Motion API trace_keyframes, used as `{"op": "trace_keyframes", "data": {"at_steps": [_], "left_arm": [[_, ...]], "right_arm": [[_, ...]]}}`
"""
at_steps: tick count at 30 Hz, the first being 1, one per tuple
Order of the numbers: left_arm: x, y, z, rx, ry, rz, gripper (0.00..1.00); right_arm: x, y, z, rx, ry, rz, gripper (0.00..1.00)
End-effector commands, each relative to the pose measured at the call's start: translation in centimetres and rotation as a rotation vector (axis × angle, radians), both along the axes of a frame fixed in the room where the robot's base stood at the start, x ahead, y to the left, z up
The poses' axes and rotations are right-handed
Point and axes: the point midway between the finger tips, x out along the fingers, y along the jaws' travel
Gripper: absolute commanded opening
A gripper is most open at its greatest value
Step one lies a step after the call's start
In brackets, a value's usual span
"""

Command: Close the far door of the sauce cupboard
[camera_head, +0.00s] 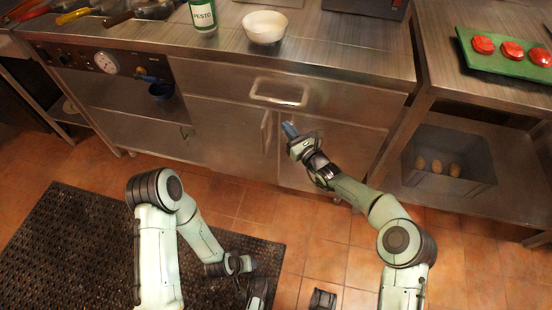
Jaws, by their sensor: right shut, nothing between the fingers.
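The steel cupboard under the counter has a left door panel (225,130) with an upright handle (267,132) near its right edge. A right door panel (350,147) is beside it. Both look about flush with the front, though my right arm hides part of the right one. I cannot tell which is the far door. My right gripper (289,130) is shut and empty in front of the right panel, just right of the upright handle; contact is unclear. My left gripper (258,292) is low over the floor by the mat, away from the cupboard, its fingers unclear.
A drawer with a bar handle (278,93) is above the doors. A white bowl (265,27) and a pesto jar (203,14) stand on the counter. Open shelving with a grey crate (480,177) is at right. A dark mat (70,245) covers the left floor.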

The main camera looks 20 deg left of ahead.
Motion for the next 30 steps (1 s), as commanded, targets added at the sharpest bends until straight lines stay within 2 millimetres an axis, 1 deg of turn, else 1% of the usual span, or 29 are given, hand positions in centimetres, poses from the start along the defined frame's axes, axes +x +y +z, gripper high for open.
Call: {"op": "trace_keyframes", "data": {"at_steps": [3,6,9,13,18,24,26,29,30], "left_arm": [[-1.5,-0.8,1.5,-0.020,0.038,-0.017,0.43],[-2.9,-1.6,2.5,-0.038,0.073,-0.033,0.43],[-4.0,-2.1,3.2,-0.053,0.104,-0.045,0.43],[-5.1,-2.7,3.9,-0.068,0.135,-0.056,0.43],[-5.9,-3.0,4.4,-0.077,0.154,-0.065,0.43],[-6.1,-3.1,4.5,-0.079,0.160,-0.066,0.43],[-6.1,-3.1,4.7,-0.080,0.161,-0.068,0.43],[-6.3,-3.2,5.7,-0.082,0.166,-0.069,0.43],[-6.5,-3.2,6.3,-0.083,0.171,-0.072,0.43]], "right_arm": [[-2.2,-0.1,0.3,0.001,0.006,0.005,0.00],[-4.2,-0.2,0.3,0.000,0.006,0.004,0.00],[-6.1,-0.2,0.2,-0.001,0.005,0.005,0.00],[-8.1,-0.3,0.0,-0.003,0.004,0.003,0.00],[-9.7,-0.4,-0.1,-0.002,0.003,0.002,0.00],[-10.2,-0.4,-0.2,-0.006,0.002,0.005,0.00],[-10.7,-0.4,-0.5,-0.021,0.005,0.024,0.00],[-13.2,-0.1,-1.7,-0.103,0.019,0.120,0.00],[-14.8,-0.1,-2.5,-0.156,0.026,0.182,0.00]]}}
